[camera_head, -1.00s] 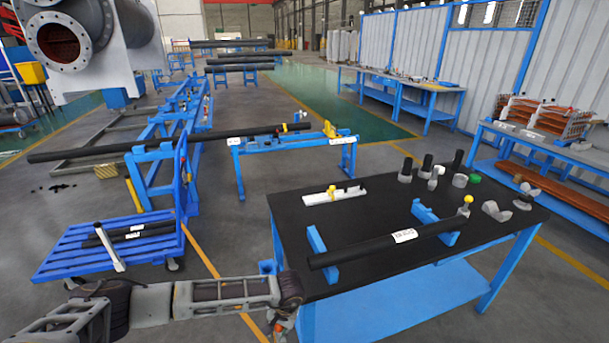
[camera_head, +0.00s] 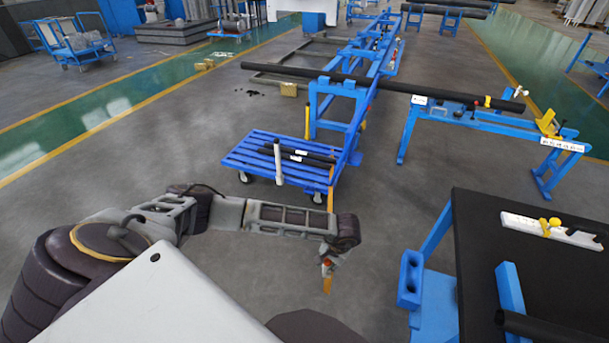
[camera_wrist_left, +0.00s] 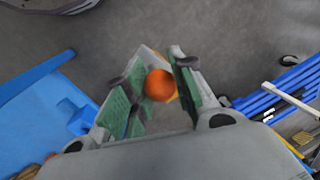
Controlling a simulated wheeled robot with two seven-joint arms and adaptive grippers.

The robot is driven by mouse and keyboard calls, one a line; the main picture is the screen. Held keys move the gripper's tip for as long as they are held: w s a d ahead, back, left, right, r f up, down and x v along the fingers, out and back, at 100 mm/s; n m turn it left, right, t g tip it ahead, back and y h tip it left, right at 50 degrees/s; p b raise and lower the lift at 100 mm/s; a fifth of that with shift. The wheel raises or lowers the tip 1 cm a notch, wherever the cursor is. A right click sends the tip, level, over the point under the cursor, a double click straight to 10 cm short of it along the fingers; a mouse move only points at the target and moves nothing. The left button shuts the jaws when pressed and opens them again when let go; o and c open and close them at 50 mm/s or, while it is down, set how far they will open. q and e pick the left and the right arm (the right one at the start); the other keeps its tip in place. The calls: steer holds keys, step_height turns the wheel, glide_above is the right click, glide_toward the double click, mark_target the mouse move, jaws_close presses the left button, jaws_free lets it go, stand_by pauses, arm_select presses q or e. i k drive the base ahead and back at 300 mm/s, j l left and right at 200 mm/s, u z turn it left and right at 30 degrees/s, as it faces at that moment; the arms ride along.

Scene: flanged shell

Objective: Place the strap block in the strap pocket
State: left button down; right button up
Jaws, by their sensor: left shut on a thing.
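My left gripper (camera_head: 328,263) hangs over bare floor, left of the black-topped table. In the left wrist view its green-padded fingers are shut on a small piece with a round orange top (camera_wrist_left: 159,85). A little yellow shows behind the orange top; the rest is hidden. I take it for the strap block, but its shape is too small to confirm. No strap pocket is clearly recognisable. A blue block with dark holes (camera_head: 411,279) sits at the table's left side, apart from the gripper. My right gripper is not in view.
The black table (camera_head: 477,240) carries a white rail (camera_head: 567,234) with a yellow knob and a dark tube (camera_head: 560,328) by a blue support. A blue cart (camera_head: 262,160) with black tubes stands ahead. A long pipe (camera_head: 390,87) lies on blue stands. Floor between cart and table is clear.

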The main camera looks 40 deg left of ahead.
mark_target(310, 192)
steer(key=i+j+u, duration=0.25)
steer(key=u, duration=0.25)
steer(key=i+j+u, duration=0.3)
steer(key=u, duration=0.2)
steer(key=i+j+u, duration=0.2)
steer(key=u, duration=0.25)
steer(key=i+j, duration=0.1)
steer(key=i, duration=0.7)
steer(key=i+j+z, duration=0.1)
steer(key=i+z, duration=0.2)
steer(key=i+j+z, duration=0.2)
steer(key=z, duration=0.15)
steer(key=i+j+z, duration=0.15)
steer(key=z, duration=0.25)
steer(key=i+j+z, duration=0.35)
steer(key=j+z, duration=0.15)
steer(key=z, duration=0.25)
steer(key=i+j+z, duration=0.15)
steer(key=j+z, duration=0.2)
steer(key=i+j+z, duration=0.1)
steer(key=j+z, duration=0.2)
steer(key=j, duration=0.15)
steer(key=j+z, duration=0.25)
steer(key=j, duration=0.25)
